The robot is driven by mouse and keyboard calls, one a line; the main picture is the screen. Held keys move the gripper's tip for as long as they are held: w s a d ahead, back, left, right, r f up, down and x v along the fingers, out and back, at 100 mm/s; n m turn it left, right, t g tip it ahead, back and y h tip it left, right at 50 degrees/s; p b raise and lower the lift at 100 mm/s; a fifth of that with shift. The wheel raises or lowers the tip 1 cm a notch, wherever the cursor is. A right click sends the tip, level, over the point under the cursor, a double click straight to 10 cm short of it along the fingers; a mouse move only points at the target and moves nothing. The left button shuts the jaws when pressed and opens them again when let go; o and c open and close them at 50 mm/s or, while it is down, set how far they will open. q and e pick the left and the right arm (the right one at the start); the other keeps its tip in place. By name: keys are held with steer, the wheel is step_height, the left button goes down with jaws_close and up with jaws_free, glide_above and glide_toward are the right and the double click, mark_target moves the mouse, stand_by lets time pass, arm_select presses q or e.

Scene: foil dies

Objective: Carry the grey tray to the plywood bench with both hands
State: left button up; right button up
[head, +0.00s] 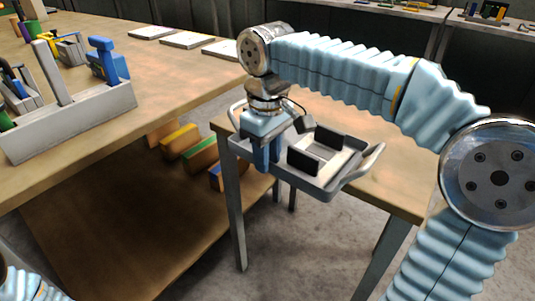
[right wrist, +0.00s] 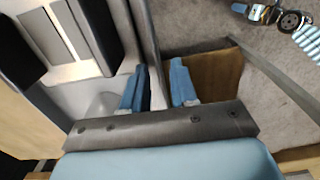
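The grey tray (head: 318,191) has a raised handle at each end. It sits at the near edge of a small wood-topped table (head: 395,197), with its near side jutting past the edge. Two black blocks (head: 303,162) lie in it. My right gripper (head: 266,168) points down at the tray's near left side. In the right wrist view its blue fingers (right wrist: 158,78) stand apart, on either side of the tray's rim, with a gap showing. My left arm only peeks into the head view's lower left corner; part of its blue hand (right wrist: 240,7) shows in the right wrist view, fingers unclear.
A large wood-topped bench (head: 185,80) fills the left, holding a grey tool caddy (head: 75,122) and several flat pale slabs (head: 187,40). Coloured blocks (head: 182,141) sit on its lower shelf. Bare floor (head: 310,245) lies between bench and table. Which top is plywood is unclear.

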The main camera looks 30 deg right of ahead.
steer(key=shift+o, duration=0.3)
step_height(320, 180, up, 14)
stand_by(0.6)
steer(key=shift+f, duration=0.1)
